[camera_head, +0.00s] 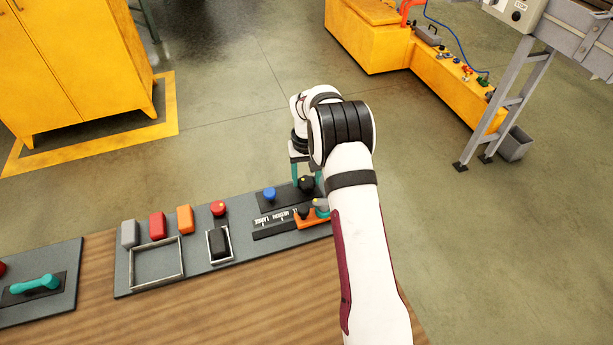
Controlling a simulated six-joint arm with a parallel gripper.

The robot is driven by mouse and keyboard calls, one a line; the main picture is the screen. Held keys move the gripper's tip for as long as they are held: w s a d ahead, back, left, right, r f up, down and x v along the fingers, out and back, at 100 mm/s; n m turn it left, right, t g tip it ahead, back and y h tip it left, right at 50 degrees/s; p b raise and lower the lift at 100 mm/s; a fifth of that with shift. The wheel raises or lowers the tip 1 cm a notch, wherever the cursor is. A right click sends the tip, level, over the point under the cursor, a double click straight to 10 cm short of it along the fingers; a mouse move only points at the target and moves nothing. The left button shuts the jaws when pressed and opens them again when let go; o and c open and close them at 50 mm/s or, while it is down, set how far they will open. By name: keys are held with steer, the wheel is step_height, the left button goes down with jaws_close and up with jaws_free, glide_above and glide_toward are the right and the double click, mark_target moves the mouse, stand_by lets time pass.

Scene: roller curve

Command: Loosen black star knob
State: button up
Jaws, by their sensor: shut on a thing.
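The black star knob (306,185) stands at the right end of a dark plate on the grey panel (190,277), at the back edge. My gripper (307,182) points down over it, its teal fingers on either side of it. The gripper is shut on the knob. My arm comes from the front and hides the right end of the panel; the knob's exact shape is too small to make out.
A blue knob (269,194) sits just left of the black one. A red button (218,208), several coloured blocks and an empty wire-framed tray (132,279) lie further left.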

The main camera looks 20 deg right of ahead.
mark_target(306, 180)
stand_by(0.3)
steer(key=o, duration=1.4)
steer(key=shift+c, duration=0.2)
step_height(306, 180, up, 16)
steer(key=shift+f, duration=0.15)
